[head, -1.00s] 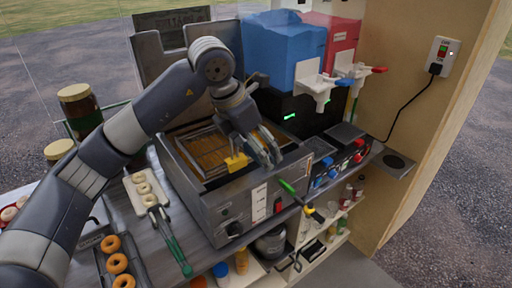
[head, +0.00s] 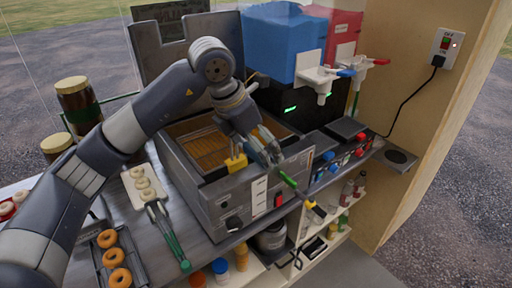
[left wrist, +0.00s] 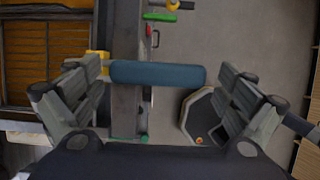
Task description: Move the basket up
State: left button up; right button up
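The fryer (head: 222,208) stands on the counter in the head view, with the wire basket (head: 203,150) down in its brown well. A yellow piece (head: 236,163) sits at the fryer's front rim. In the left wrist view a blue handle (left wrist: 158,74) runs crosswise between the fingers, beside the yellow piece (left wrist: 97,64). My left gripper (head: 266,148) is at the fryer's front edge, around the handle. Its fingers are wide apart in the left wrist view (left wrist: 165,100), with no clear grip on the handle. My right gripper is not in view.
Green-handled tongs (head: 168,236) and a tray of doughnuts (head: 97,262) lie left of the fryer. Blue (head: 283,50) and red (head: 343,40) dispensers stand behind right. A green-handled item (head: 290,183) sticks out at the fryer's front. Open shelves (head: 325,243) are below.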

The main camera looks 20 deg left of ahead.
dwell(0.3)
pick_arm(q)
jog(key=v, duration=1.2)
jog(key=shift+f, duration=0.1)
